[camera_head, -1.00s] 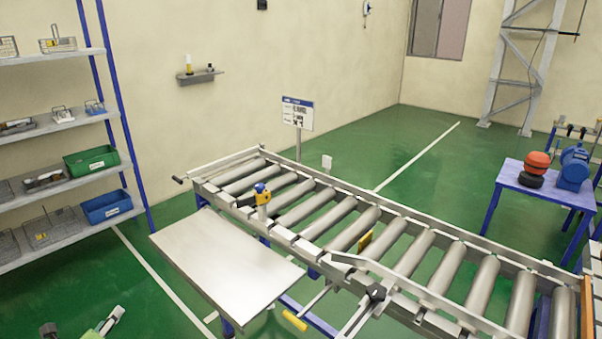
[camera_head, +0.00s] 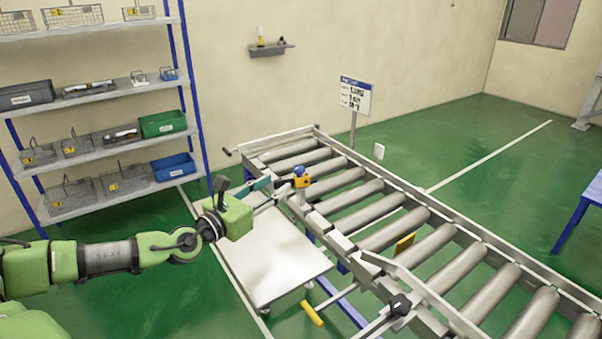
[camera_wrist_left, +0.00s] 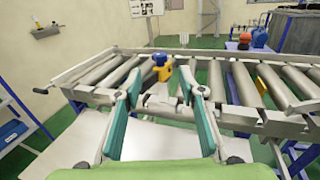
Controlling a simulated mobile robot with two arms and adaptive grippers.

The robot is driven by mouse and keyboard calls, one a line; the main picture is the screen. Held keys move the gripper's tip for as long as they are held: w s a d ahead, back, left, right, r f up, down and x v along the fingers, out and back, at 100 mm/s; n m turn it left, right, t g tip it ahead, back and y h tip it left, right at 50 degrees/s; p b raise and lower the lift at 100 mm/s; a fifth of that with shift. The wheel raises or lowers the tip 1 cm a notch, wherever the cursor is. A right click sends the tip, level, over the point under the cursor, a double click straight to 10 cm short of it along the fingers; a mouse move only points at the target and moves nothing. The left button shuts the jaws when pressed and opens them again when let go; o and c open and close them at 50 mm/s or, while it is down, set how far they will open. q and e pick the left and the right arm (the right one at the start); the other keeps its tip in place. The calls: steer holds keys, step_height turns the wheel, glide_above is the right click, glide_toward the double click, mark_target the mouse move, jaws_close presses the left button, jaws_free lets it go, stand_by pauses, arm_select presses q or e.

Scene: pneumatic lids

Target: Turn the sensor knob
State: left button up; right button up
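The sensor is a small yellow body (camera_head: 302,182) with a blue knob (camera_head: 299,171) on top, mounted on the near side rail of the roller conveyor. In the left wrist view the yellow body (camera_wrist_left: 163,73) and blue knob (camera_wrist_left: 159,59) appear just beyond and between my fingertips. My left gripper (camera_head: 272,190) reaches in from the left over the grey side table, close to the sensor. In the left wrist view my gripper (camera_wrist_left: 158,84) has its teal-padded fingers spread, with nothing held between them. My right gripper is not in view.
The roller conveyor (camera_head: 407,228) runs from back left to front right. A flat grey table (camera_head: 275,265) adjoins its near side. A shelf rack (camera_head: 100,90) with baskets and bins stands at left. A sign (camera_head: 355,96) stands behind the conveyor.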

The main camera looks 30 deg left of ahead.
mark_target(296, 171)
arm_select(q)
steer(key=shift+w+d+r+p, duration=0.1)
steer(key=shift+w+p, duration=0.25)
steer(key=shift+w, duration=1.05)
steer(key=shift+w+d+r+p, duration=0.1)
steer(key=shift+w+p, duration=0.25)
steer(key=shift+w, duration=1.05)
steer(key=w+p, duration=0.1)
steer(key=w, duration=0.3)
steer(key=shift+w+d+f+p, duration=0.1)
steer(key=shift+w+d+p, duration=0.05)
steer(key=shift+w+p, duration=0.2)
steer(key=shift+w+d+f, duration=0.1)
steer(key=shift+w, duration=0.45)
jaws_close()
